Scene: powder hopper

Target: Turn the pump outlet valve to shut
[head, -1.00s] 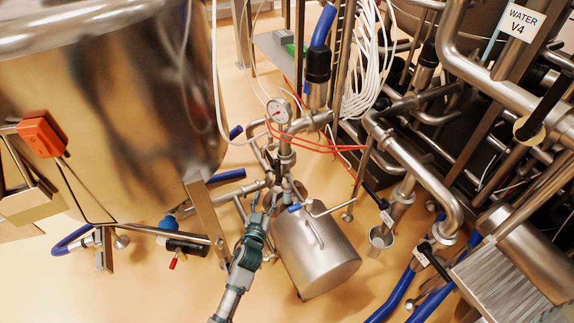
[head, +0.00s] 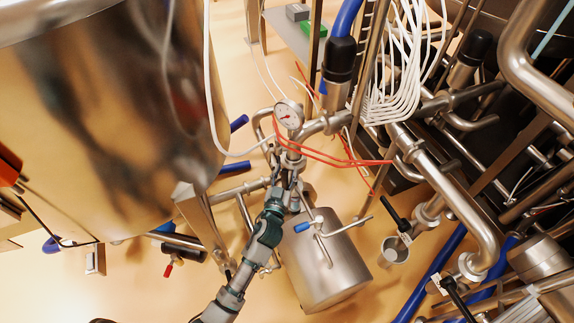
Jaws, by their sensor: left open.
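A steel cylinder (head: 322,268) stands on the floor at the centre, with a bent rod handle on it. A valve lever with a blue grip (head: 304,227) shows at its top left; I cannot tell for sure that this is the pump outlet valve. A vertical steel pipe with a round pressure gauge (head: 288,114) rises just behind. My left gripper (head: 285,180) is open, with its fingers close to the lower part of this pipe, up and left of the blue grip. I cannot tell whether the fingers touch the pipe. My right gripper is not in view.
A large shiny tank (head: 110,130) fills the left side. Orange-red cables (head: 340,160) and a white hose (head: 212,110) hang by the gauge. Dense pipework and a black-handled valve (head: 395,215) stand on the right. Bare floor (head: 190,295) shows at the lower left.

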